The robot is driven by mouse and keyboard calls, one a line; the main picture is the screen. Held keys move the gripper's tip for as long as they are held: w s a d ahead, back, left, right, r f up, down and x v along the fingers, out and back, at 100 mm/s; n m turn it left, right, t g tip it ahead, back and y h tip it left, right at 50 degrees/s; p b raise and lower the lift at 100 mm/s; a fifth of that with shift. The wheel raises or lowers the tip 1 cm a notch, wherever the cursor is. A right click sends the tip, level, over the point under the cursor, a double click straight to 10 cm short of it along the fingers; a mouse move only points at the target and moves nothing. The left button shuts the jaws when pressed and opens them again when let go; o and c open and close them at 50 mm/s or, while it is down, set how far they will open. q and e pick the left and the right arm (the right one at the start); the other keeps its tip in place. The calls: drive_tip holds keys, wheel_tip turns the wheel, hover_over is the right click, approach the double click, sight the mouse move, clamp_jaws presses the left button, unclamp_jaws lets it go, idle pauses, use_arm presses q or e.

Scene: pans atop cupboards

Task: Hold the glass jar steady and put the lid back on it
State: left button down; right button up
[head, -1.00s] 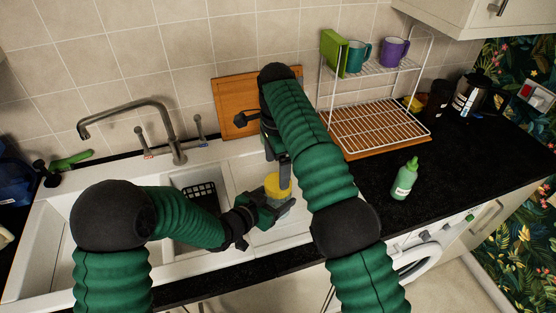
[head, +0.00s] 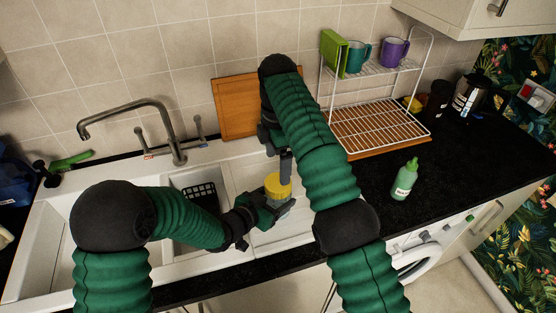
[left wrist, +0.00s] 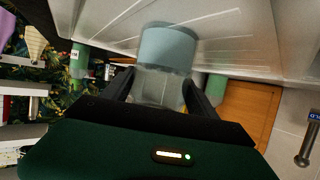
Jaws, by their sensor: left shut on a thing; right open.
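My left gripper (head: 270,211) is shut on the glass jar (left wrist: 160,86), holding it over the drainer side of the sink. In the left wrist view the clear jar stands between both fingers, with a blue-grey part at its far end. The yellow lid (head: 278,186) sits at the top of the jar in the head view; whether it is fully seated cannot be told. My right gripper (head: 284,168) is open just above the lid, partly hidden by its own arm. One dark finger shows, close to the lid's far edge.
The white sink (head: 170,262) with a tap (head: 150,120) is at left. A wire rack (head: 378,128) with mugs stands behind at right. A green bottle (head: 404,180) stands on the black worktop (head: 480,150), which is otherwise clear nearby. A wooden board (head: 232,105) leans on the wall.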

sight(278, 182)
drive_tip(key=n, duration=0.4)
drive_tip(key=shift+r, duration=0.1)
drive_tip(key=shift+f, duration=4)
